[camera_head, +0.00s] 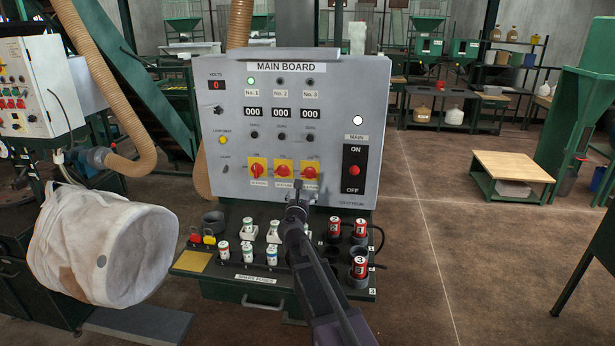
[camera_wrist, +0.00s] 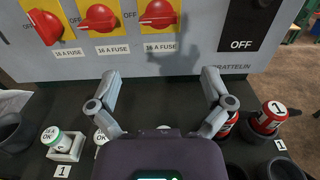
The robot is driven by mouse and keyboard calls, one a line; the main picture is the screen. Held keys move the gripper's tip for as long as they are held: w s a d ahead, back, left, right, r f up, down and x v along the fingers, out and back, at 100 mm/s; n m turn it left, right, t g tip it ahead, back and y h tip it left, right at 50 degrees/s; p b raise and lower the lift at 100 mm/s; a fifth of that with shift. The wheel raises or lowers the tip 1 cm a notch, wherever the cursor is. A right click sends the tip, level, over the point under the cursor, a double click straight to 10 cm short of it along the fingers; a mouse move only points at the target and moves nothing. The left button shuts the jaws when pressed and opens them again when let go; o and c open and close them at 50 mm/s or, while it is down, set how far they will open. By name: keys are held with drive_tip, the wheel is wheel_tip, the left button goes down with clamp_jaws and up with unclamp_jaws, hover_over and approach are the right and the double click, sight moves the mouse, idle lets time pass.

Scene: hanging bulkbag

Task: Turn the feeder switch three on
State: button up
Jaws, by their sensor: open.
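The grey main board (camera_head: 230,125) carries three red rotary switches on yellow plates. Switch three (camera_head: 310,172) is the rightmost; its red handle lies roughly horizontal, also in the wrist view (camera_wrist: 159,13). Switch two (camera_head: 283,171) is also roughly horizontal, and switch one (camera_head: 257,171) is turned more upright. The No. 1 lamp (camera_head: 251,81) is lit green; the No. 3 lamp (camera_head: 310,82) is dark. My gripper (camera_head: 297,203) is in front of the board, below switch three and apart from it. In the wrist view its fingers (camera_wrist: 161,77) are spread and empty.
A black main ON/OFF panel (camera_head: 354,170) is right of the switches. Below, a dark shelf (camera_head: 215,268) holds several white and red fuses and cups. A white bulk bag (camera_head: 90,245) hangs at left. Open floor (camera_head: 480,265) lies to the right.

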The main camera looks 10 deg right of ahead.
sight(308, 176)
drive_tip(key=shift+w, duration=0.15)
drive_tip(key=x, duration=1.3)
drive_tip(key=shift+w+d+f, duration=0.1)
drive_tip(key=shift+w, duration=0.1)
drive_tip(key=c, duration=0.9)
